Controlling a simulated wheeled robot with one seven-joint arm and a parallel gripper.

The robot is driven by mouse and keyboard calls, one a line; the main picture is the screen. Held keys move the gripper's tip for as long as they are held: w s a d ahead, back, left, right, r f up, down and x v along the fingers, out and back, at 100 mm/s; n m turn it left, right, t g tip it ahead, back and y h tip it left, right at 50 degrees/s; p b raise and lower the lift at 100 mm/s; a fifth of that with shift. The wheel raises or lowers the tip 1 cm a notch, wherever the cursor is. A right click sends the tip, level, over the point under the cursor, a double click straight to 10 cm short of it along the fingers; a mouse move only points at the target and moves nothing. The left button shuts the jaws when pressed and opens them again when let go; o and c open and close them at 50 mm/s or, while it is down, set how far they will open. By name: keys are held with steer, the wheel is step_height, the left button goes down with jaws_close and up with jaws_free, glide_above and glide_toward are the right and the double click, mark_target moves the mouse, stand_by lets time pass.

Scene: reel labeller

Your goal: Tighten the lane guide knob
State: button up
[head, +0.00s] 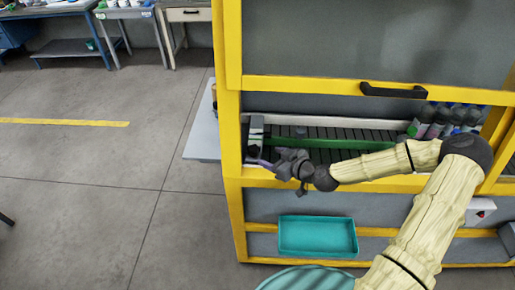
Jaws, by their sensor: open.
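My gripper (274,162) is at the left end of the machine's opening, in front of the conveyor, pointing left. It is open. A long green guide rail (330,143) runs along the dark slatted conveyor (376,134) behind my arm. A small purple part shows at the gripper's tip; I cannot tell whether it is the lane guide knob or a finger. A grey block (256,130) stands at the left end of the rail. No knob can be made out clearly, and my gripper covers part of that area.
A yellow frame (231,130) surrounds the opening, with a raised panel and black handle (393,91) above. Several bottles (439,122) stand at the conveyor's right. A teal tray (318,236) sits below. A light side table (203,130) adjoins the left; floor beyond is clear.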

mark_target(256, 150)
steer(key=p+x, duration=0.2)
steer(key=x, duration=0.6)
steer(key=shift+w+a, duration=0.1)
steer(key=shift+w, duration=0.05)
steer(key=c, duration=1)
